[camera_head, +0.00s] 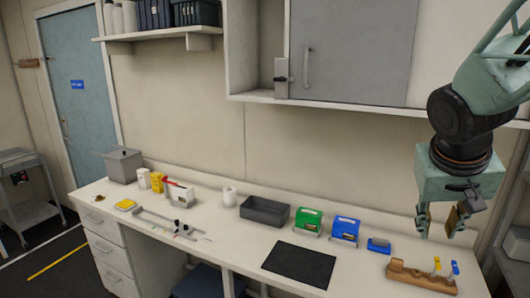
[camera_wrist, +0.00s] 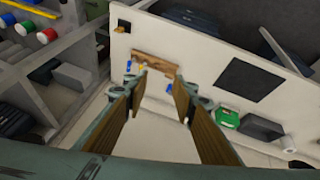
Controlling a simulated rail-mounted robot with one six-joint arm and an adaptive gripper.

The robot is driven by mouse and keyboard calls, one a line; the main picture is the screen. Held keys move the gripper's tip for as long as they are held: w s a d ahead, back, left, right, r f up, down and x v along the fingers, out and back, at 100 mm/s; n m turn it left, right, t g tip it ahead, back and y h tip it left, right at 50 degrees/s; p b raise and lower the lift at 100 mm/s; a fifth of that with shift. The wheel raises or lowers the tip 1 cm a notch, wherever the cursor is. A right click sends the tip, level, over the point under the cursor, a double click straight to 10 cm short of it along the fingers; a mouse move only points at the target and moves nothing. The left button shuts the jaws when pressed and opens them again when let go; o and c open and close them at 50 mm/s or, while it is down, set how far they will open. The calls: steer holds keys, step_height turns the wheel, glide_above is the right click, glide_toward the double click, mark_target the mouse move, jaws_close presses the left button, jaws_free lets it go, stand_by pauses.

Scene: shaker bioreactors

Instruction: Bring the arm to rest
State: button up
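My gripper (camera_head: 440,222) hangs at the right of the head view, pointing down above the right end of the bench. Its two fingers are apart with nothing between them. In the wrist view my gripper (camera_wrist: 154,92) also shows open, with brown finger pads and clear space between them. Below it is a wooden rack (camera_head: 422,279) with small blue and yellow items standing in it. The rack also shows in the wrist view (camera_wrist: 153,62), beyond the fingertips. The gripper is apart from the rack and the bench.
The bench (camera_head: 225,248) holds a black mat (camera_head: 299,264), a grey tray (camera_head: 264,211), a green box (camera_head: 308,222) and blue boxes (camera_head: 345,229). A wall cabinet (camera_head: 350,50) hangs above, left of my arm. Shelves with coloured rolls (camera_wrist: 48,35) stand at left in the wrist view.

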steer(key=s+a+f+n+y+b, duration=0.1)
steer(key=s+a+n+y+b, duration=0.2)
steer(key=s+a, duration=1.7)
steer(key=s+b, duration=0.2)
steer(key=s, duration=0.1)
steer(key=shift+y, duration=0.4)
